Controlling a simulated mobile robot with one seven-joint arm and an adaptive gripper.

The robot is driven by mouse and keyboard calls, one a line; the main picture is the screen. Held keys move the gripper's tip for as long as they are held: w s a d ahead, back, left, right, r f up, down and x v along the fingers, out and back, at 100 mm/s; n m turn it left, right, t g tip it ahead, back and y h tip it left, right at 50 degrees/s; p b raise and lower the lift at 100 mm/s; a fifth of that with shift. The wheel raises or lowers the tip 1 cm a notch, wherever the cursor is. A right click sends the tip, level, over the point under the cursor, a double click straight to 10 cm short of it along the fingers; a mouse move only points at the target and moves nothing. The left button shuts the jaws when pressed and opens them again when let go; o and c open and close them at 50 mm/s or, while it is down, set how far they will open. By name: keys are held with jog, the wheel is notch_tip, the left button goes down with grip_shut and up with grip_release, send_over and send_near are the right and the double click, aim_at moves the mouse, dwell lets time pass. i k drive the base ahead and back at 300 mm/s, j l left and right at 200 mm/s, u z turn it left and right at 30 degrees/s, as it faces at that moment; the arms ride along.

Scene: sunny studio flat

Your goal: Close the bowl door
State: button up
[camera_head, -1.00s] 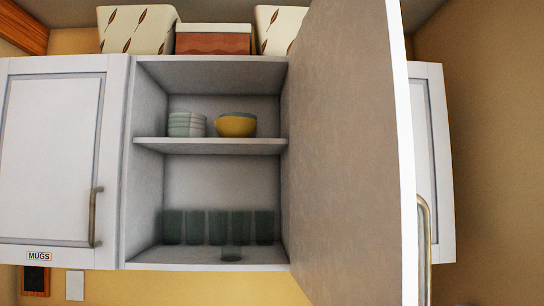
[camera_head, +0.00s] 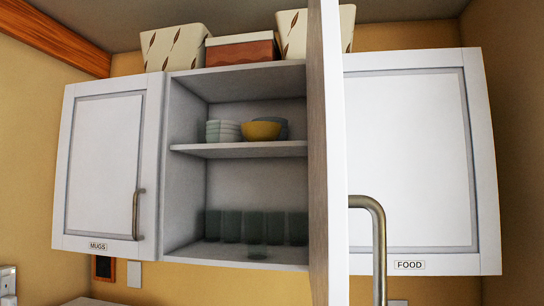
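The bowl cabinet door (camera_head: 326,150) stands open and is seen almost edge-on. It is hinged on the right side of the open cabinet compartment and points toward me. Its metal handle (camera_head: 379,245) shows at the lower right of the door edge. Inside the open cabinet (camera_head: 187,205), a yellow bowl (camera_head: 261,131) and a stack of pale bowls (camera_head: 222,131) sit on the middle shelf, with a grey bowl partly hidden behind the yellow one. Several dark glasses (camera_head: 256,230) stand on the bottom. My gripper is not in view.
A closed door labelled MUGS (camera_head: 104,165) is on the left, and a closed door labelled FOOD (camera_head: 408,160) is on the right. Storage boxes (camera_head: 240,49) stand on top of the cabinets. A counter edge shows at the lower left.

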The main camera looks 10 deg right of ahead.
aim_at(329, 202)
jog(key=i+l+u, duration=0.2)
jog(key=l+u, duration=0.2)
jog(key=l, duration=0.15)
jog(key=k+j+u, duration=0.1)
jog(key=k+u, duration=0.15)
jog(key=k+j+u, duration=0.25)
jog(key=k, duration=0.15)
jog(key=u, duration=0.2)
jog(key=k+l, duration=0.05)
